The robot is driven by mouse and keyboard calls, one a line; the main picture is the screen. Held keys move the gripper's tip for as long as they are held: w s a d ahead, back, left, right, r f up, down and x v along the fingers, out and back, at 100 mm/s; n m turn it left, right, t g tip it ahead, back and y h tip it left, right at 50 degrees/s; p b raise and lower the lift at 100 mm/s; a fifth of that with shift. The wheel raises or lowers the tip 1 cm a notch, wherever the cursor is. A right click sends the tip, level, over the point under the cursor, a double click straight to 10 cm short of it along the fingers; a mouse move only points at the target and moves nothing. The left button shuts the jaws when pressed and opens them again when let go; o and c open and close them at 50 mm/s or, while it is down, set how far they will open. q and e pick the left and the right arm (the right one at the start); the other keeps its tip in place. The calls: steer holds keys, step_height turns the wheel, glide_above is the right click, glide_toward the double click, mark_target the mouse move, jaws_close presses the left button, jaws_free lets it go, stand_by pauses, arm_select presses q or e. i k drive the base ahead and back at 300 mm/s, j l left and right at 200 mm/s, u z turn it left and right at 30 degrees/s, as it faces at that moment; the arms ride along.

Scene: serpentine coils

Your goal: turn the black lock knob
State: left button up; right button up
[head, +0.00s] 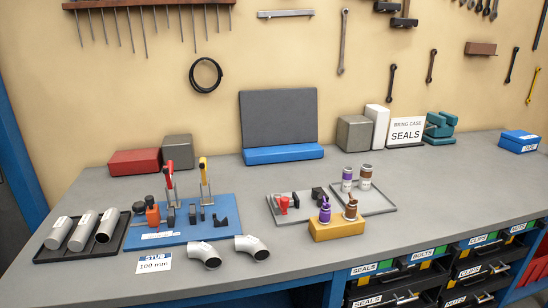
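A blue fixture plate (190,232) lies on the grey bench at the left. A small black knob-like part (150,200) sits at its back left, by an orange block (153,215); I cannot tell for sure that it is the lock knob, nor how it is turned. Other dark blocks (220,220) stand on the plate. A red-handled upright clamp (170,170) and a yellow-handled one (204,168) rise from its back. Neither of my grippers shows in the head view.
A black tray with grey tubes (82,230) is left of the plate. Two pipe elbows (205,254) and a "STUB 100 mm" card (154,262) lie in front. A grey tray (375,203) and yellow block (336,229) stand right. The bench's right side is mostly clear.

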mark_target(139, 207)
steer(key=i+j+u, duration=0.1)
steer(key=j+u, duration=0.4)
steer(key=i+j+u, duration=0.2)
steer(key=u, duration=0.25)
steer(key=j, duration=0.1)
